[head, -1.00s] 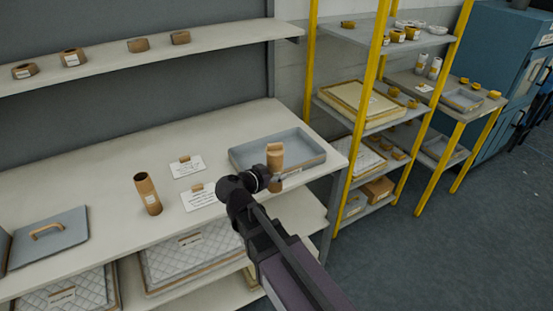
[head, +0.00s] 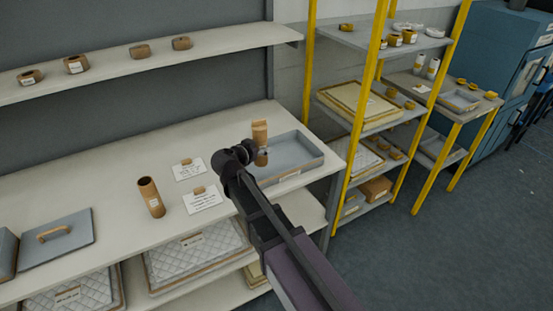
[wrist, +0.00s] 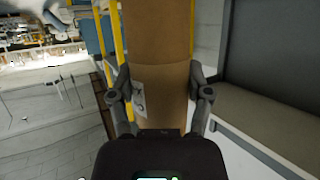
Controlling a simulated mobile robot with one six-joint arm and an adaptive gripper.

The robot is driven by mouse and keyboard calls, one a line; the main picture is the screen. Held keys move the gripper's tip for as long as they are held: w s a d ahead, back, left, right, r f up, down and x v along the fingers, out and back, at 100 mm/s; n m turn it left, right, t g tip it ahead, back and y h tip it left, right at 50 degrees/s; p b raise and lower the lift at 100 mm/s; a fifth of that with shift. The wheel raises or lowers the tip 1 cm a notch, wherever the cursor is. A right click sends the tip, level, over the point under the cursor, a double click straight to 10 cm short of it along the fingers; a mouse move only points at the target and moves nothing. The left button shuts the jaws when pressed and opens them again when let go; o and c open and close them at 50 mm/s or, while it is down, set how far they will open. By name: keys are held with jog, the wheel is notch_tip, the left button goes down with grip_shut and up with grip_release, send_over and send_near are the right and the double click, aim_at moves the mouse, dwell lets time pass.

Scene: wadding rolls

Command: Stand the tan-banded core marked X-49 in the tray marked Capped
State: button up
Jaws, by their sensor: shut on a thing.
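My gripper (head: 255,157) is shut on a brown cardboard core (head: 260,132) and holds it about upright. In the wrist view the core (wrist: 157,50) stands between both fingers (wrist: 160,98), with a white label low on its side whose marking I cannot read. The blue-grey tray (head: 312,163) lies on the bench's right end. The core appears at the tray's left end; my gripper hides its lower part, so I cannot tell whether it touches the tray floor. The tray's front label is too small to read.
Another brown core (head: 151,198) stands on the bench left of two white cards (head: 203,200). A grey lid with a tan handle (head: 56,238) lies farther left. An upper shelf (head: 215,44) carries several short rolls. A yellow-posted rack (head: 379,60) stands to the right.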

jog(key=shift+n+t+y, duration=0.3)
jog(key=shift+n+y, duration=0.2)
jog(key=w+a, duration=0.1)
jog(key=w+a+r, duration=0.1)
jog(key=w, duration=0.1)
jog(key=w+a+r+p, duration=0.1)
jog(key=shift+w, duration=0.3)
jog(key=shift+f, duration=0.15)
jog(key=b, duration=0.6)
send_over(255, 171)
notch_tip(255, 171, down, 6)
jog(key=shift+r, duration=0.1)
jog(key=shift+f+b, duration=1.95)
jog(key=shift+f, duration=0.15)
jog(key=o, duration=1.2)
jog(key=shift+c, duration=0.2)
